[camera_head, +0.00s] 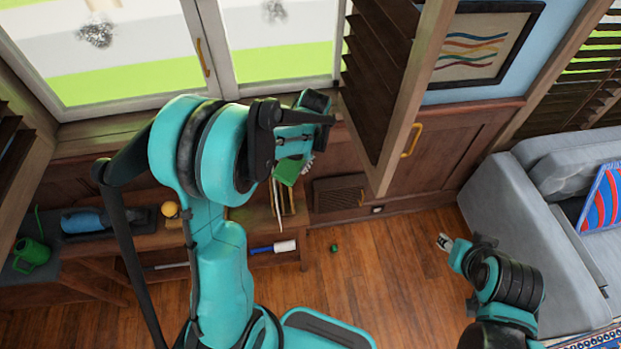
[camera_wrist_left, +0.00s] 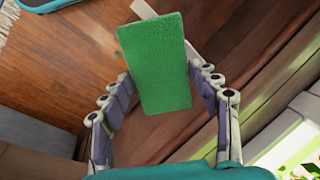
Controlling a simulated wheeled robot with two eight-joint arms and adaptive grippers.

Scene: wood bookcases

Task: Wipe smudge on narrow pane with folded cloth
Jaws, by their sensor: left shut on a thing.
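The folded cloth is a green block-like pad (camera_wrist_left: 158,65) between the fingers of my left gripper (camera_wrist_left: 161,78) in the left wrist view. My left gripper is shut on it. In the head view the cloth (camera_head: 287,172) shows in part below the left wrist, under the window sill. The narrow pane (camera_head: 285,60) is at the right of the window, with a dark grey smudge (camera_head: 274,11) near the top edge of the view. The gripper is below and apart from the pane. My right gripper (camera_head: 445,242) is low over the floor at right; its opening is too small to judge.
The wider pane (camera_head: 130,60) also has a smudge (camera_head: 97,35). An open louvred shutter (camera_head: 385,100) juts out right of the narrow pane. A low shelf holds a blue object (camera_head: 90,220), an orange ball (camera_head: 170,209) and a green watering can (camera_head: 31,254). A grey sofa (camera_head: 510,205) stands at right.

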